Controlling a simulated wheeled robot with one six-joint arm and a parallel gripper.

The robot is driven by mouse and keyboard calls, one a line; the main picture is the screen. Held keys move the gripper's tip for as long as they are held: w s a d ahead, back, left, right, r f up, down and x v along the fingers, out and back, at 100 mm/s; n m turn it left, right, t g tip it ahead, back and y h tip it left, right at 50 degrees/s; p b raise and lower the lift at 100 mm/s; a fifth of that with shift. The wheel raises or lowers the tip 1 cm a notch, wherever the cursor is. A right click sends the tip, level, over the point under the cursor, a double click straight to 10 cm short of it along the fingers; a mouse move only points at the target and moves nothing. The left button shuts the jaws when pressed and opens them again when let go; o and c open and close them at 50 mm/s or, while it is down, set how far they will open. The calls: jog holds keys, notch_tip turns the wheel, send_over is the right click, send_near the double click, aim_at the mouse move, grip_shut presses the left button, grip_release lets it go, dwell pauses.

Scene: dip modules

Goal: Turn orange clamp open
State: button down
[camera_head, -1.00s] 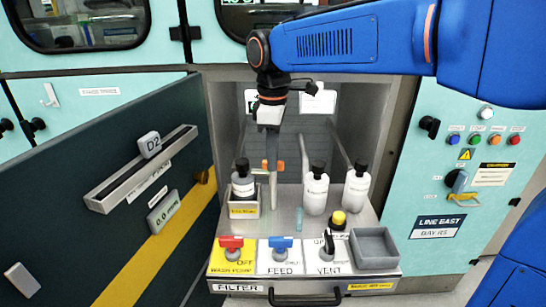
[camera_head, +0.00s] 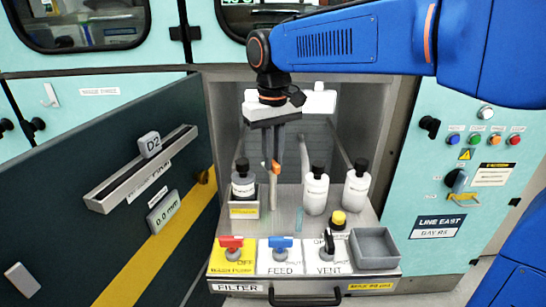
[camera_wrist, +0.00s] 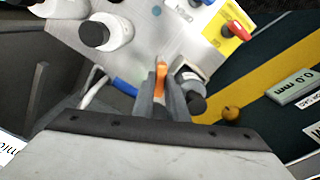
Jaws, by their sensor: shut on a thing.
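The orange clamp (camera_head: 276,166) is a small orange piece at the back of the tray, between the bottle in the left holder and the middle white bottle. My gripper (camera_head: 275,160) reaches down over it from above, with its fingers on the clamp. In the wrist view the orange clamp (camera_wrist: 161,76) stands upright between the two grey fingertips of my gripper (camera_wrist: 161,92), which are shut on it. A blue tube (camera_wrist: 126,87) lies just beside the fingers. The lower part of the clamp is hidden by the fingers.
A bottle in a holder (camera_head: 243,188) stands close on the left. White bottles (camera_head: 316,190) stand on the right. Red (camera_head: 231,243), blue (camera_head: 281,244) and black (camera_head: 328,243) handles line the tray front, with an empty grey bin (camera_head: 374,246). An open dark door (camera_head: 120,200) bounds the left.

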jog(key=m, duration=0.5)
jog(key=shift+m, duration=0.4)
dwell(0.3)
jog(key=c, duration=1.8)
grip_release()
jog(key=shift+o, duration=0.2)
jog(key=shift+r, duration=0.1)
notch_tip(320, 180, up, 17)
jog(key=shift+s+r, duration=0.1)
